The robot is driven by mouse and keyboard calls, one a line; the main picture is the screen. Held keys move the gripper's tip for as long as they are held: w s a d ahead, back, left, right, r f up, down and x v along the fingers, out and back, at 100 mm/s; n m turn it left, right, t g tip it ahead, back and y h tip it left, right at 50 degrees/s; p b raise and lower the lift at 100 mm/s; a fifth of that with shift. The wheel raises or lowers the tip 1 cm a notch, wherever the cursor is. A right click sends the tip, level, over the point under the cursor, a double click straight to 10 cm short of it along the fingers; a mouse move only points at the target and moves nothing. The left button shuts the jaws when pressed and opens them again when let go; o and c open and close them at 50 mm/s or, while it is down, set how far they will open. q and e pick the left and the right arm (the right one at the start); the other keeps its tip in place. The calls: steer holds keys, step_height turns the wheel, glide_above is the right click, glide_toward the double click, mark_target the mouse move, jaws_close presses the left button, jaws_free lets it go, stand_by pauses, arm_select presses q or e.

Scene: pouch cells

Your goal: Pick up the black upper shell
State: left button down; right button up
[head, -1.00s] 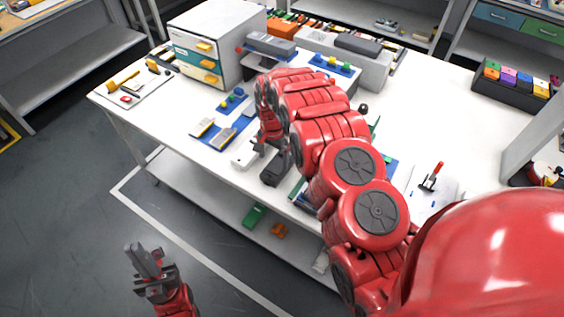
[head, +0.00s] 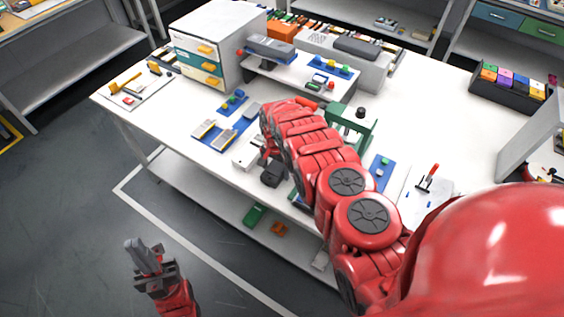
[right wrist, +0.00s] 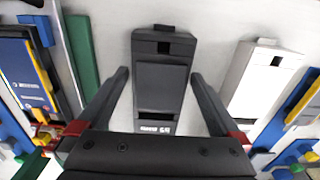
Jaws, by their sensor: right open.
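The black upper shell (right wrist: 161,92) lies on the white table top in the middle of the right wrist view. It is a flat dark rectangular case with a slot near its top and a small light marking near its bottom. In the head view it is a small dark block (head: 273,175) near the table's front edge. My right gripper (right wrist: 160,74) is open, with one finger on either side of the shell and visible gaps to both. My left gripper (head: 144,256) is off the table at the lower left, over the floor; its finger gap is unclear.
A white shell (right wrist: 262,82) lies to the right of the black one in the right wrist view. A green strip (right wrist: 84,60) lies to its left, beside a blue tray (right wrist: 22,72). A raised white shelf (head: 300,72) stands behind on the table.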

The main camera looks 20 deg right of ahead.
steer(key=c, duration=1.2)
steer(key=shift+c, duration=0.2)
steer(key=shift+r, duration=0.15)
steer(key=shift+w+r, duration=0.1)
steer(key=shift+r, duration=0.5)
step_height(320, 180, up, 7)
steer(key=b, duration=0.3)
steer(key=shift+r+b, duration=0.4)
steer(key=shift+r, duration=0.35)
steer(key=shift+d, duration=0.1)
